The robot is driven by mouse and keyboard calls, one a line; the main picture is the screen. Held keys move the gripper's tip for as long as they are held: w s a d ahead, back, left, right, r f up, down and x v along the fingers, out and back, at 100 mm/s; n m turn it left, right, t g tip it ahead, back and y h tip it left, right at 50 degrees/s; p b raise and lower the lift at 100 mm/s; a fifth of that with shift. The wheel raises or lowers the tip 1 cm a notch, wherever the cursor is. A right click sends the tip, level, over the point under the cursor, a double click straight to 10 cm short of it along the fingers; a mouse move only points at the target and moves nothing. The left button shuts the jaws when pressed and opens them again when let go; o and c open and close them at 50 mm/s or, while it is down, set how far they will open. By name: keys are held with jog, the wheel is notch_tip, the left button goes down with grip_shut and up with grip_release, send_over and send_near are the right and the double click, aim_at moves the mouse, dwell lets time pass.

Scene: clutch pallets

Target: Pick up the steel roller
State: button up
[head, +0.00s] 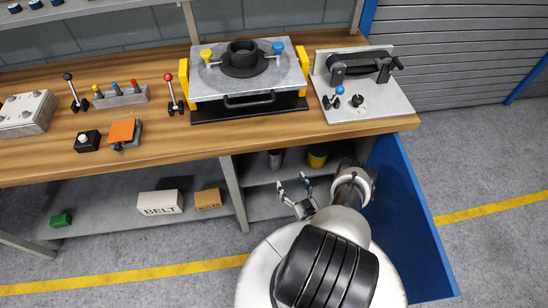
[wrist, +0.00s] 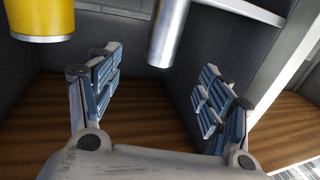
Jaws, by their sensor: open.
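The steel roller (head: 275,160) is a grey cylinder standing in the shelf bay under the workbench, partly hidden by the bench edge. In the wrist view the steel roller (wrist: 168,32) hangs into the top of the picture, which looks upside down, and its upper part is cut off. My gripper (head: 292,182) is in front of the bay, with its fingers pointing toward the roller. In the wrist view my gripper (wrist: 158,82) is open and empty. The roller's end shows between the blue-padded fingers but appears beyond them, not touching.
A yellow cylinder (head: 317,156) stands right of the roller, and it shows at top left in the wrist view (wrist: 40,18). A grey upright (head: 234,193) bounds the bay on the left, a blue panel (head: 410,215) on the right. The wooden bench top (head: 150,140) overhangs it.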

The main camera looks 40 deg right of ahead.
aim_at(277, 161)
jog(key=x, duration=1)
jog(key=shift+w+p, duration=0.2)
jog(key=shift+p, duration=0.15)
jog(key=x, duration=0.2)
jog(key=b+x, duration=0.1)
jog(key=x, duration=0.2)
jog(key=shift+a+f+b, duration=0.2)
jog(key=shift+f+b, duration=0.05)
jog(key=shift+b, duration=0.05)
jog(key=shift+w+d, duration=0.1)
jog(key=shift+w, duration=0.15)
jog(key=shift+r, duration=0.1)
jog(key=shift+c, duration=0.2)
jog(key=c, duration=1.5)
